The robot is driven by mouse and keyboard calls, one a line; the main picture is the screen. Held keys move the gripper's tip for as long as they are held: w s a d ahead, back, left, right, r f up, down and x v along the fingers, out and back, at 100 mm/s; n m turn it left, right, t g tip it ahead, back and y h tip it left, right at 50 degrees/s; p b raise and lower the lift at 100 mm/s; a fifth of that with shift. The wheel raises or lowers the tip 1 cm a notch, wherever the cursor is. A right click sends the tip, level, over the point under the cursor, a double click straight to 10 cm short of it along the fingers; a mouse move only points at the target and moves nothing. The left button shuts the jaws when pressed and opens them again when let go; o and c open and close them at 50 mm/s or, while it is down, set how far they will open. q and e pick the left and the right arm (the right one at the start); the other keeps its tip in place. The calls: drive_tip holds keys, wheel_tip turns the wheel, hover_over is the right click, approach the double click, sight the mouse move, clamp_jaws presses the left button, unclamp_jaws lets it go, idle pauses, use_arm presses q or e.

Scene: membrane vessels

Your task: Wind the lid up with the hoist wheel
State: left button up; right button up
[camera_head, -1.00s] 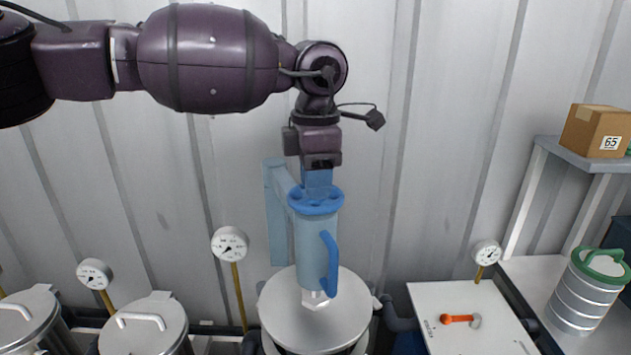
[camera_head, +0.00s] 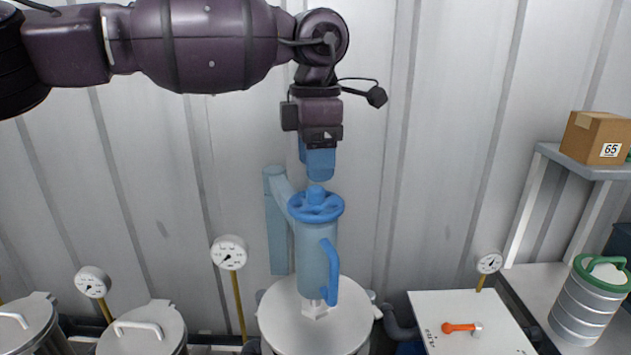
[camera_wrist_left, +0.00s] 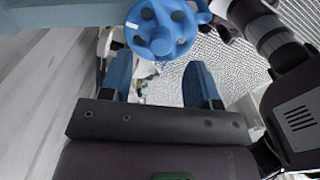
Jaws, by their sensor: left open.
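The blue hoist wheel (camera_head: 316,207) sits level on top of a light blue hoist cylinder (camera_head: 316,265), which has a darker blue side handle. The cylinder stands over the round pale lid (camera_head: 285,318), with a small white fitting between them. My left gripper (camera_head: 319,178) hangs fingers down just above the wheel, open and apart from it. In the left wrist view, the wheel (camera_wrist_left: 160,30) shows beyond the open, empty fingers of my left gripper (camera_wrist_left: 158,66). The head view does not show whether the lid has a gap under it. My right gripper is not in view.
A light blue arm (camera_head: 278,220) joins the cylinder to a post by the wall. Dial gauges (camera_head: 229,253) and other lidded vessels (camera_head: 145,330) stand to the left. A white panel with an orange lever (camera_head: 460,327) and a green-rimmed canister (camera_head: 580,310) are at right.

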sight(316, 188)
use_arm(q)
wheel_tip(316, 188, up, 6)
drive_tip(key=shift+r, duration=0.15)
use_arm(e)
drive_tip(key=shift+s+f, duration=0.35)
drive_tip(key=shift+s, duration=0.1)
